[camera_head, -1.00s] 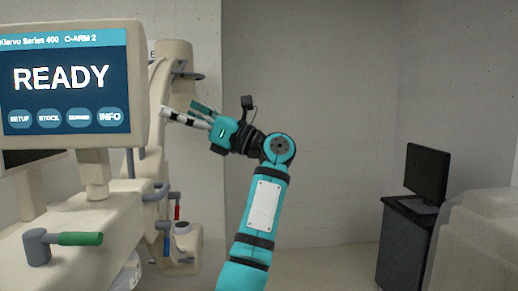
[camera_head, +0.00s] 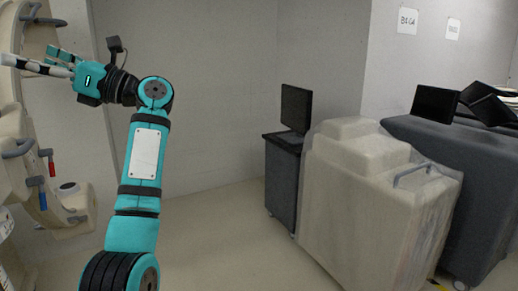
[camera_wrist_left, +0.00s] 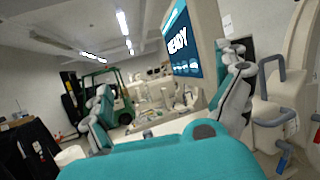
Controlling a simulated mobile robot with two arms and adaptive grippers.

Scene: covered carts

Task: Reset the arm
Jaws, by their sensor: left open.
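My teal left arm (camera_head: 145,150) rises from the bottom of the head view and bends left at its upper joint. Its left gripper (camera_head: 40,58) points left, raised in front of the beige C-arm machine (camera_head: 15,185) at the left edge. The jaws are open, with nothing visible between them. In the left wrist view the two fingers (camera_wrist_left: 170,100) stand well apart. My right gripper is not in view.
A red handle (camera_head: 51,163) and a blue one (camera_head: 42,195) hang on the machine. A dark cabinet with a monitor (camera_head: 296,108), a plastic-covered cart (camera_head: 350,200) and a dark covered cart (camera_head: 480,200) stand at right. A green forklift (camera_wrist_left: 115,88) is in the background.

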